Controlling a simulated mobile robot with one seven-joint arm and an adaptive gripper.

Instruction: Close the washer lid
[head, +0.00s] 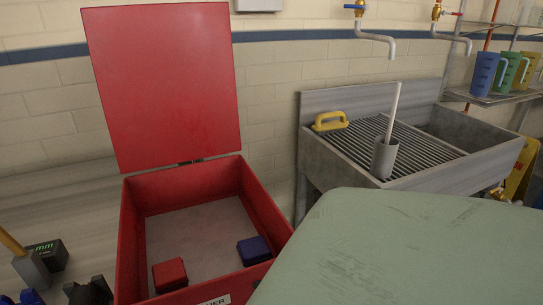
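The washer is a red open-topped box (128,235) at the centre left of the head view, with part of a white label (213,300) on its front edge. Its red lid (165,85) stands raised at the back, leaning slightly backward on a hinge at the rear rim. The box is open. A red block (170,274) and a dark blue block (254,250) lie on its grey floor. The front of the box is cut off by the picture's lower edge. I cannot make out my gripper in this view.
A worn pale green surface (410,245) fills the lower right, close to the box. A grey device (40,262) and dark, cut-off shapes (90,291) are lower left.

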